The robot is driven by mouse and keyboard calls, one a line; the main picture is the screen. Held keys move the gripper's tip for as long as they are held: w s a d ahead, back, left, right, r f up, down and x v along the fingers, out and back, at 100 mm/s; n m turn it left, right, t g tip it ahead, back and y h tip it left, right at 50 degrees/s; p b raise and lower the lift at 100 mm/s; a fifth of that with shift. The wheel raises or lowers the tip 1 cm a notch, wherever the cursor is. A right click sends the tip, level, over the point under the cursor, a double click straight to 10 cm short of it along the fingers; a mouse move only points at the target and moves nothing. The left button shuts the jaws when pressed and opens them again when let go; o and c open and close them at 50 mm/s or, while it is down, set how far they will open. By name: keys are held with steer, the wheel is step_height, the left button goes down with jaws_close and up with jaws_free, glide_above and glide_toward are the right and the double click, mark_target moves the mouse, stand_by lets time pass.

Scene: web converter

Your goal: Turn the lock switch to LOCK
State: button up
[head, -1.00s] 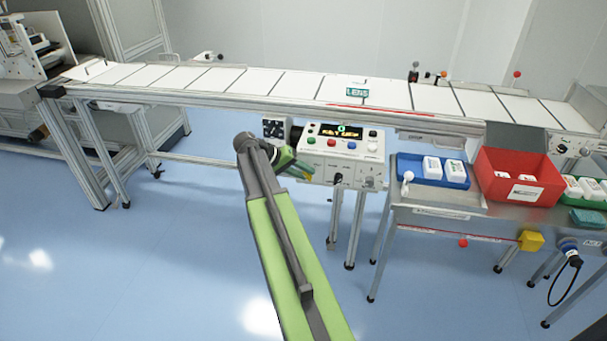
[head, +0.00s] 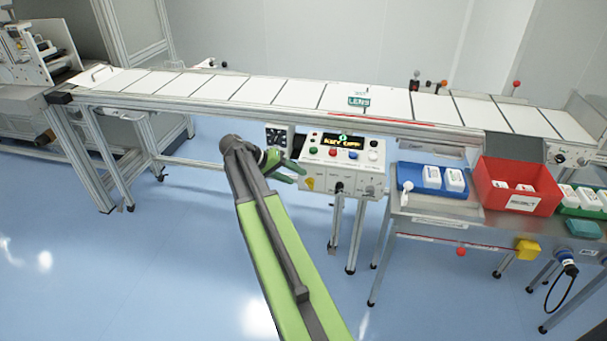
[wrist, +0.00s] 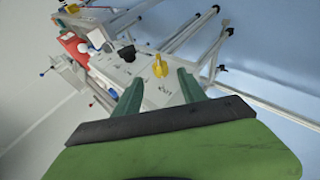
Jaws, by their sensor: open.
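The labels are too small to tell which one is the lock switch. My gripper (head: 298,174) is open and empty, left of the yellow handle. In the wrist view, the handle appears beyond the gap between the fingers (wrist: 158,82), apart from them.
Coloured buttons (head: 352,155) line the box's sloped top. A dark panel (head: 279,136) sits left of it, behind my gripper. The conveyor (head: 240,88) runs above. A side table with a blue tray (head: 420,178) and red bin (head: 485,195) stands right. Floor at left is clear.

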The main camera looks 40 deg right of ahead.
steer(key=p+v, duration=0.5)
steer(key=v, duration=0.6)
steer(key=shift+p, duration=0.35)
steer(key=s+a+n+t+y+p, duration=0.2)
steer(key=a+n+y+p, duration=0.1)
steer(key=a, duration=1.4)
steer(key=s+a+n+t+y+p, duration=0.2)
steer(key=s+a+n+y+p, duration=0.1)
steer(key=a, duration=1.4)
steer(key=n+y+p, duration=0.1)
steer(key=n+y, duration=0.1)
steer(key=n, duration=0.1)
steer(key=shift+a+f+n+t+y+p, duration=0.3)
steer(key=shift+a+f+n+y, duration=0.1)
